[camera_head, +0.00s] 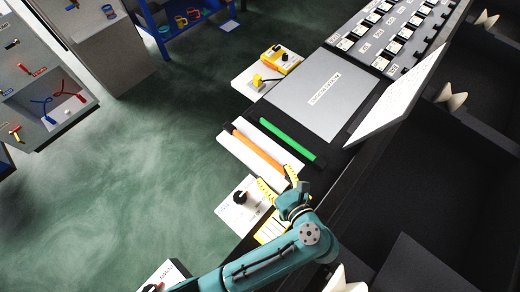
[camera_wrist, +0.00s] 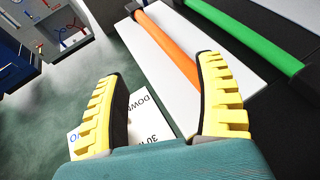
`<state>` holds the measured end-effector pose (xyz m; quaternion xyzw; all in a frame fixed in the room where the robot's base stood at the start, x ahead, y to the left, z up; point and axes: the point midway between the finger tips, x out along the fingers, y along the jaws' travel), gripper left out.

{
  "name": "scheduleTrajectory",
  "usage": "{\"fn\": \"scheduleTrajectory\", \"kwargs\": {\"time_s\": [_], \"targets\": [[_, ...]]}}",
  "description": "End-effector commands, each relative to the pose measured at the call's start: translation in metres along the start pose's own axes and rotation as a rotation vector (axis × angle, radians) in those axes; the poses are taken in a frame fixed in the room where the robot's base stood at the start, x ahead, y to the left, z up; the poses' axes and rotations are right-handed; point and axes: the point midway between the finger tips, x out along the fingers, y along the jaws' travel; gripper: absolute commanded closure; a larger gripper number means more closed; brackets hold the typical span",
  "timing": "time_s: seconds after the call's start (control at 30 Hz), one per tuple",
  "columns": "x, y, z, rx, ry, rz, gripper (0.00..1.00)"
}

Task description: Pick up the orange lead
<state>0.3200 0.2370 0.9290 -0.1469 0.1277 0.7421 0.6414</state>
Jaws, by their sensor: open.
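The orange lead (camera_head: 258,148) is a straight orange bar lying on a white board (camera_head: 234,144). In the wrist view the orange lead (camera_wrist: 165,42) runs diagonally beyond my fingers, its lower end partly hidden by the right finger. My gripper (camera_head: 280,182) is at the near end of the white board, close to the lead's near end. In the wrist view my gripper (camera_wrist: 165,68) has its yellow fingers wide apart with nothing between them. Whether a finger touches the board cannot be told.
A green bar (camera_head: 287,142) lies parallel to the orange one, to its right. A grey panel (camera_head: 320,95) and a tilted white board (camera_head: 398,103) stand beyond. A white card with a black knob (camera_head: 240,196) is left of my gripper. Green floor (camera_head: 140,170) is open at left.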

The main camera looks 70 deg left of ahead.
Motion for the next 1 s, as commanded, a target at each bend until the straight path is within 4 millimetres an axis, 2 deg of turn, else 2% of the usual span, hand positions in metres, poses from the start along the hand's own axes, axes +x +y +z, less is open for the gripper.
{"fn": "scheduleTrajectory", "kwargs": {"time_s": [0.03,0.2,0.47,0.63,0.73,0.97,1.0], "targets": [[0.015,0.002,-0.003,-0.001,0.001,0.007,0.29],[0.055,0.001,-0.002,-0.002,0.001,0.004,0.29],[0.086,-0.003,-0.003,-0.002,0.001,0.002,0.29],[0.116,-0.007,-0.003,-0.003,0.001,0.002,0.29],[0.125,-0.007,-0.002,-0.001,0.001,0.001,0.29],[0.125,-0.008,0.000,0.000,0.001,-0.002,0.29],[0.125,-0.008,0.000,0.000,0.001,-0.002,0.37]]}}
